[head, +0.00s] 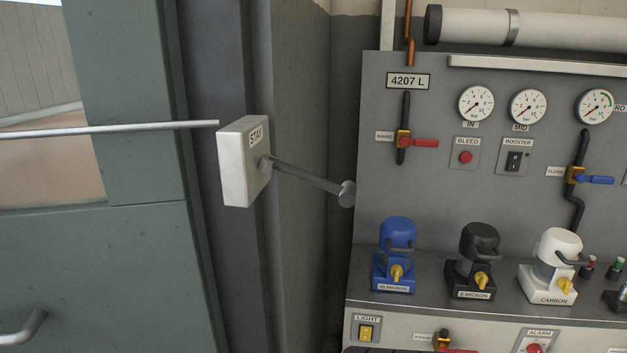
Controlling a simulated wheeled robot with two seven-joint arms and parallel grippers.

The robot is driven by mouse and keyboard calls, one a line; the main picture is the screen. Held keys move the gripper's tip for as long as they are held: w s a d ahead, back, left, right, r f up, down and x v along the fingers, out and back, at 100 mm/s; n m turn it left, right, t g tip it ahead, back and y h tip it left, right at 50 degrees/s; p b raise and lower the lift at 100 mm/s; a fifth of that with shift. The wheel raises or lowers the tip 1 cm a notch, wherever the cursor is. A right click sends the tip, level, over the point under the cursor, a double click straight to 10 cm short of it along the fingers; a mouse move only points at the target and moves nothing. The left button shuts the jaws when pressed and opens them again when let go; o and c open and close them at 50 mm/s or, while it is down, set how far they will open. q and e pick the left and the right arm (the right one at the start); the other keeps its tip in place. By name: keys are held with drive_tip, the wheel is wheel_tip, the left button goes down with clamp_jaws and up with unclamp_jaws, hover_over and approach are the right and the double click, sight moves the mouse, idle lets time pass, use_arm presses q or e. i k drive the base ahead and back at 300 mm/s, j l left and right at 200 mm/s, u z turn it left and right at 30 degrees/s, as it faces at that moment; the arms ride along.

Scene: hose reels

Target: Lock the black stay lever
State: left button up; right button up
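The stay box (240,165) is a pale block marked STAY, mounted on the dark door frame left of centre. The stay lever (305,178) is a dark grey to black rod coming out of the box's right face. It points right and slightly down, and ends in a round grey knob (347,193). A thin pale rod (110,130) runs from the left edge to the box. Neither of my grippers is in view.
A green door (100,270) with a window and a metal handle (22,330) fills the left. At right, a grey panel (430,205) carries gauges, valves and switches. Blue (396,254), black (476,259) and white (554,266) filter units stand on its ledge. The space around the lever's knob looks clear.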

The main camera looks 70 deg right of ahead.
sight(346, 192)
drive_tip(key=k+z, duration=0.1)
drive_tip(key=z, duration=2.05)
